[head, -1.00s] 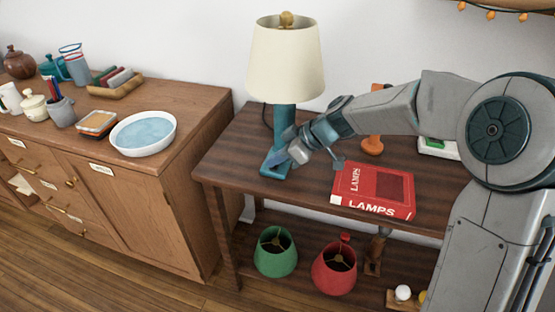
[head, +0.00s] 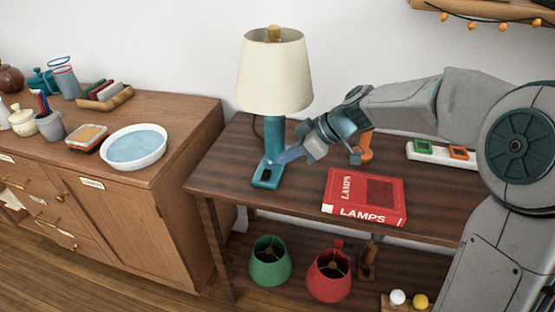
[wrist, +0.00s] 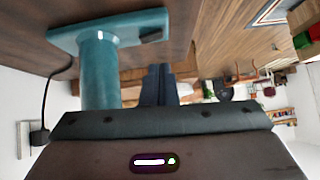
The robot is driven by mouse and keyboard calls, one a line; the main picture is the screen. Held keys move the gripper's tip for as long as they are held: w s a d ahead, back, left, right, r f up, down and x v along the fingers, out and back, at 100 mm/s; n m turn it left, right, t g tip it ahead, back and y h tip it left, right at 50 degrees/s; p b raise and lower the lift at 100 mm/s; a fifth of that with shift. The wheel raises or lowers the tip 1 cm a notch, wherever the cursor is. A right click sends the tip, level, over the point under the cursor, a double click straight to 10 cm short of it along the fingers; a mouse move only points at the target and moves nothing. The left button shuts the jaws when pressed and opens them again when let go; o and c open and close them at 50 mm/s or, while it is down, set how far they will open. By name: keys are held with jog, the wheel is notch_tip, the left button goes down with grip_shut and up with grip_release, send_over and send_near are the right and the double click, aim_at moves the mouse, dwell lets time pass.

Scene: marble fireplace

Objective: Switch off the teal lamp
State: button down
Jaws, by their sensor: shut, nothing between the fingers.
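The teal lamp (head: 274,139) stands upright on the dark wooden table, with a cream shade (head: 275,72) on top. I see no clear glow from the shade. A dark patch, perhaps the switch (head: 265,175), shows on the front of its flat teal base. My gripper (head: 287,158) is shut and empty, just right of the post and above the base. In the wrist view the teal post (wrist: 99,75) is left of my shut fingers (wrist: 158,84), and a small black piece (wrist: 150,36) shows on the base. I cannot tell whether the fingers touch the lamp.
A red book (head: 364,196) lies on the table right of the lamp. An orange object (head: 362,147) stands behind my arm. A switch panel (head: 441,151) is farther right. Green (head: 269,262) and red (head: 328,276) shades sit on the lower shelf. A cabinet (head: 125,210) stands left.

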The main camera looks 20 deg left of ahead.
jog(key=v, duration=0.3)
jog(key=shift+s, duration=0.25)
jog(key=shift+r, duration=0.1)
jog(key=s+d+r+m+t+h+p, duration=0.1)
jog(key=s+d+r+m+h+p, duration=0.3)
jog(key=s+d+m+p, duration=0.3)
jog(key=s+d+r+m+t+h+p, duration=0.2)
jog(key=s+d+r+m+h+p, duration=0.3)
jog(key=s+d+m, duration=0.5)
jog(key=s+d+r+p, duration=0.2)
jog(key=d+p, duration=0.1)
jog(key=d, duration=0.5)
jog(key=shift+m, duration=0.4)
